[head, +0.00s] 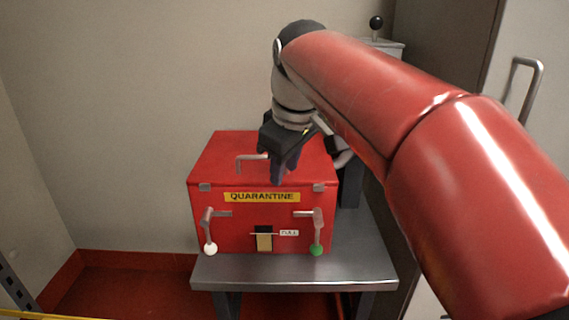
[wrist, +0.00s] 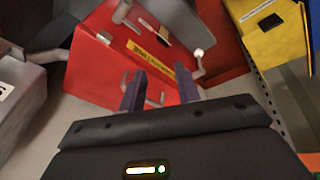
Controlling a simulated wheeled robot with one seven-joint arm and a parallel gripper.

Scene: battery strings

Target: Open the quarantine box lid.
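The red quarantine box (head: 225,228) sits on a grey metal bench, with a yellow QUARANTINE label on its front. Its lid (head: 225,150) looks shut, and a grey bar handle (head: 245,160) stands on top. A left latch with a white knob (head: 210,249) and a right latch with a green knob (head: 316,250) hang with knobs down. My gripper (head: 279,178) is over the lid, just right of the handle, partly hiding it. In the wrist view my gripper (wrist: 158,74) has its fingers apart, with the handle (wrist: 157,101) close to them; whether it lies between them is unclear.
The bench top (head: 290,268) is bare in front of the box. A grey unit with a black ball knob (head: 376,22) stands behind at right, near a door handle (head: 525,85). The wrist view shows a yellow bin (wrist: 275,42) at upper right. Walls are behind and left.

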